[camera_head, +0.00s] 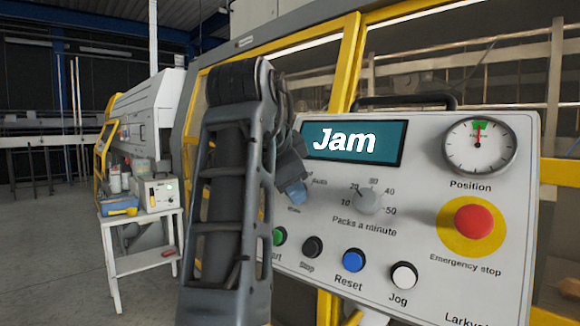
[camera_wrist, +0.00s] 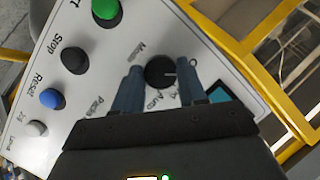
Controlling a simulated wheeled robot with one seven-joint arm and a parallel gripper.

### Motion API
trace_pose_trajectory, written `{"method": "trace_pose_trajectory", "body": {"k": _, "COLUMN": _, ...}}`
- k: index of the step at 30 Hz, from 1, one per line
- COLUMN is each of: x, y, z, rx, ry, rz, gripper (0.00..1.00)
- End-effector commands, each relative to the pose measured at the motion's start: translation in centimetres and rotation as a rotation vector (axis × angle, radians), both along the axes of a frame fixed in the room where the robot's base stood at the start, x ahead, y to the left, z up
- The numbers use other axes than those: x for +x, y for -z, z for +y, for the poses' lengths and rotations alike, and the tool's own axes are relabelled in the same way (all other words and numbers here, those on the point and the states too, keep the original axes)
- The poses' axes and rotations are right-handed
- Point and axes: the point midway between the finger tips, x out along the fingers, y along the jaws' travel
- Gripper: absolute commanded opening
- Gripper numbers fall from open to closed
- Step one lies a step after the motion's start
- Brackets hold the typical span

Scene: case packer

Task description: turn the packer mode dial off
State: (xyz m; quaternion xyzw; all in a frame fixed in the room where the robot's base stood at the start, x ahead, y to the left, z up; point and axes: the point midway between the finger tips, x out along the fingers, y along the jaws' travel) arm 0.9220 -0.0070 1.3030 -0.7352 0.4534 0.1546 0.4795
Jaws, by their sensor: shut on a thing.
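The mode dial (camera_wrist: 158,72) is a round black knob with a white pointer line, on the pale control panel. I cannot tell which setting the line marks. My gripper (camera_wrist: 160,77) has one blue-grey finger on each side of the dial and is shut on it. In the head view my gripper (camera_head: 296,191) is at the panel's left part, and my arm and gripper hide the dial.
The panel display (camera_head: 352,142) reads "Jam". A packs-a-minute knob (camera_head: 368,200) is close to the right of my gripper. Start, stop (camera_head: 312,247), reset (camera_head: 353,260) and jog (camera_head: 404,275) buttons line up below. A red emergency stop (camera_head: 473,221) is farther right.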

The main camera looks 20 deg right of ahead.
Motion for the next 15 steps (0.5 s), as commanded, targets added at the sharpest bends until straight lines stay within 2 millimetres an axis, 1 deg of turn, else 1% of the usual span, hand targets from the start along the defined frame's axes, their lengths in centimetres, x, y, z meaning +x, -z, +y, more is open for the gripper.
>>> {"method": "trace_pose_trajectory", "body": {"k": 1, "x": 0.08, "y": -0.44, "z": 0.07, "rx": -0.013, "ry": -0.018, "rz": 0.023, "gripper": 0.11}}
{"method": "trace_pose_trajectory", "body": {"k": 9, "x": 0.1, "y": -0.24, "z": 0.03, "rx": -0.062, "ry": -0.076, "rz": 0.114, "gripper": 0.11}}
{"method": "trace_pose_trajectory", "body": {"k": 15, "x": 0.13, "y": -0.12, "z": 0.07, "rx": -0.077, "ry": -0.095, "rz": 0.14, "gripper": 0.11}}
